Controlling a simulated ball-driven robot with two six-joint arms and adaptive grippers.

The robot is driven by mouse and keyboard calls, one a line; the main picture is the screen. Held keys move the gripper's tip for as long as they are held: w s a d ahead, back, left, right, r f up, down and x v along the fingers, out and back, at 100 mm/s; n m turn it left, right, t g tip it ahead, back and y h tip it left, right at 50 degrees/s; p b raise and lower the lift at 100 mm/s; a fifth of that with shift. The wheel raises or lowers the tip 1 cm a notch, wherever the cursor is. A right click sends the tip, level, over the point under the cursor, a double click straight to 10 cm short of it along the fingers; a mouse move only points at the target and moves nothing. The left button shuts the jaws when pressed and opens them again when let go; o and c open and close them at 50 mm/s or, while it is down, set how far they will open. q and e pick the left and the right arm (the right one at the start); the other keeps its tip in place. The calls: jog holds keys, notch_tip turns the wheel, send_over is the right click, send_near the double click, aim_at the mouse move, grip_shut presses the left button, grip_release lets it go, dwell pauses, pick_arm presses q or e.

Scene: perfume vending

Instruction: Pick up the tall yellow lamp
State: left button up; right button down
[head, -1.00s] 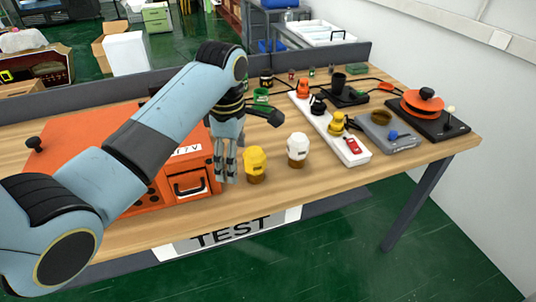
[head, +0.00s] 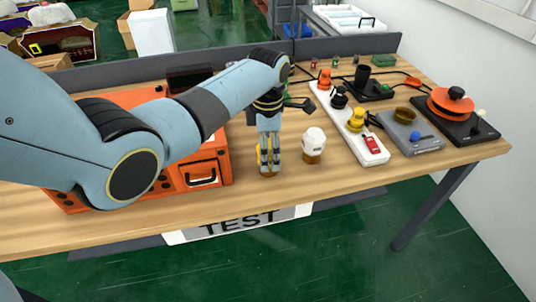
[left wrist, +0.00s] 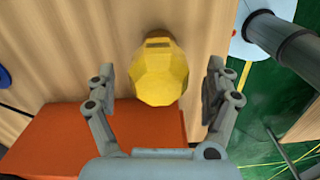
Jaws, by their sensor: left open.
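The yellow faceted lamp (left wrist: 160,75) with a brown base stands on the wooden table. In the left wrist view it lies between the two fingers, with a visible gap on each side. In the head view my left gripper (head: 268,160) points down over the lamp and hides most of it; yellow (head: 265,156) shows between the fingers. The left gripper is open and also shows in the left wrist view (left wrist: 160,98). My right gripper is not in view.
A white lamp (head: 314,143) stands close to the right of the left gripper. An orange oven (head: 203,170) is to the left. A white power strip (head: 374,152) with several coloured pieces, a grey scale (head: 417,147) and an orange-topped device (head: 451,101) are further right. The table's front edge is near.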

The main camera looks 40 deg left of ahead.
pick_arm(q)
jog(key=shift+w+f, duration=0.15)
jog(key=shift+f, duration=0.6)
jog(key=c, duration=1.4)
jog(key=shift+o, duration=0.2)
jog(key=shift+r, duration=0.2)
jog(key=shift+r, duration=0.35)
notch_tip(320, 180, up, 2)
jog(key=shift+r, duration=0.25)
jog(key=w+d+r+b, duration=0.2)
jog(key=d+r, duration=0.5)
jog(key=d, duration=0.4)
jog(key=shift+w+r+b, duration=0.3)
jog(key=shift+w+b, duration=0.1)
jog(key=shift+w, duration=0.5)
